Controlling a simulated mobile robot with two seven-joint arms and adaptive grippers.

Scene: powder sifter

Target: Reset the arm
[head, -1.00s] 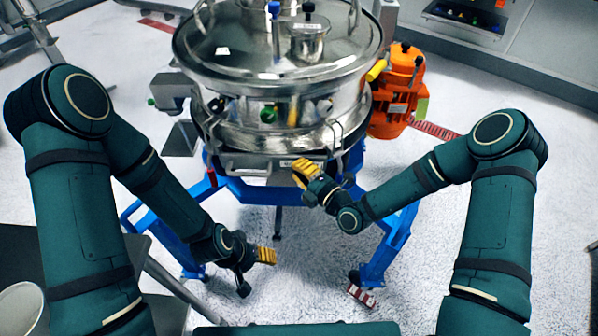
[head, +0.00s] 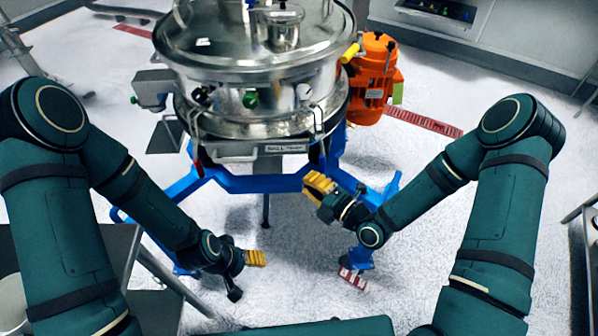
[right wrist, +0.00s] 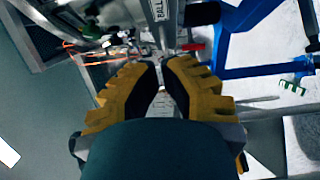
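My right gripper (head: 318,185) is in front of the steel powder sifter (head: 255,100), below its body, near the blue stand. In the right wrist view its two yellow, dark-padded fingers (right wrist: 161,70) lie close together, with only a narrow gap and nothing seen between them. My left gripper (head: 256,258) hangs lower and to the left, over the pale floor. Its yellow fingers show as one block, so their gap is hidden. I see nothing held in it.
The sifter stands on a blue frame (head: 255,183) with splayed legs. An orange motor (head: 372,80) is at its right. A dark table (head: 75,245) with a white container (head: 12,305) is at lower left. Pale floor (head: 290,260) lies open between my arms.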

